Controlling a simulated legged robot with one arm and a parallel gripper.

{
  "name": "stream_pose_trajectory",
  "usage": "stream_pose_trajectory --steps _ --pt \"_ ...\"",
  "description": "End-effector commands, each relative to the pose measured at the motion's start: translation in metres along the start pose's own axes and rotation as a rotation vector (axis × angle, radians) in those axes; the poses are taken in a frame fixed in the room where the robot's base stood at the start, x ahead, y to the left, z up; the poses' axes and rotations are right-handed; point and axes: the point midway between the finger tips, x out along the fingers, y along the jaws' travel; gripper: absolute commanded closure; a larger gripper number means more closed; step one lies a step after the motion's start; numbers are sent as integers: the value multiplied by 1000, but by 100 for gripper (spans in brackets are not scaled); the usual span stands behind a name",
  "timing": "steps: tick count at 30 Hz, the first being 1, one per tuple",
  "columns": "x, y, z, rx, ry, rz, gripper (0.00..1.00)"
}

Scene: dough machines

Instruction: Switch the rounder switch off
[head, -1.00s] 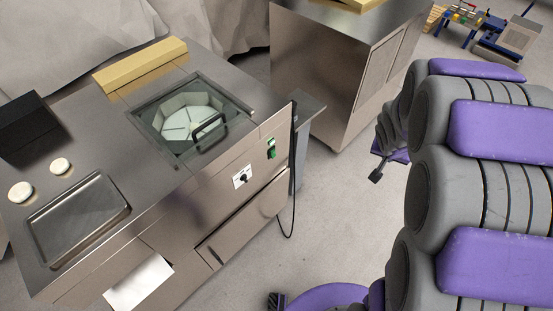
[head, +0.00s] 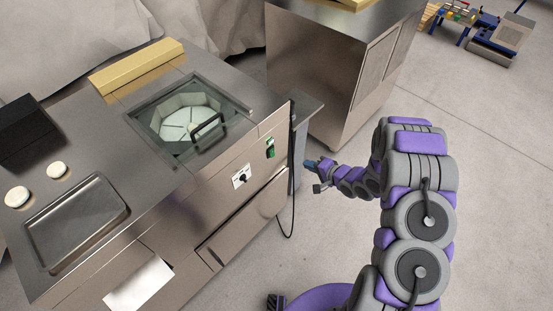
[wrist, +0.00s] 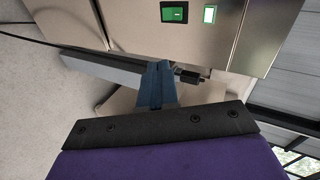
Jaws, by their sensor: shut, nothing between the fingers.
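The rounder (head: 225,190) is the steel machine at the left with a glass lid on top. Its green switch (head: 270,148) sits on the front panel near the right end, above and right of a white plate with a black knob (head: 241,177). In the wrist view the switch shows as a green part (wrist: 174,13) beside a brighter green part (wrist: 210,14) at the top edge. My gripper (head: 309,164) is right of the switch in the head view, apart from the panel. Its blue fingers (wrist: 157,85) are shut and empty, below the green parts in the wrist view.
A black cable (head: 292,190) hangs down the machine's right corner, near my gripper. A second steel cabinet (head: 330,75) stands behind. A tray (head: 78,268) and two dough pieces (head: 57,170) lie on the left worktop.

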Motion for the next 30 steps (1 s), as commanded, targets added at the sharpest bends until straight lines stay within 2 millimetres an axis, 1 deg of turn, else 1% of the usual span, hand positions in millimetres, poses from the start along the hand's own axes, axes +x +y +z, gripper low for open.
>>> stream_pose_trajectory --steps 1,4,8,11,14,24,30 --pt "4 3 9 37 -20 -31 100" --pt "8 2 20 82 -48 -79 100" --pt "13 1 26 104 -62 -101 100" --pt "22 0 26 102 -63 -102 100" --pt "38 -2 27 99 -63 -103 100" --pt "105 -8 31 97 -63 -101 100" --pt "134 -11 32 98 -61 -103 100"
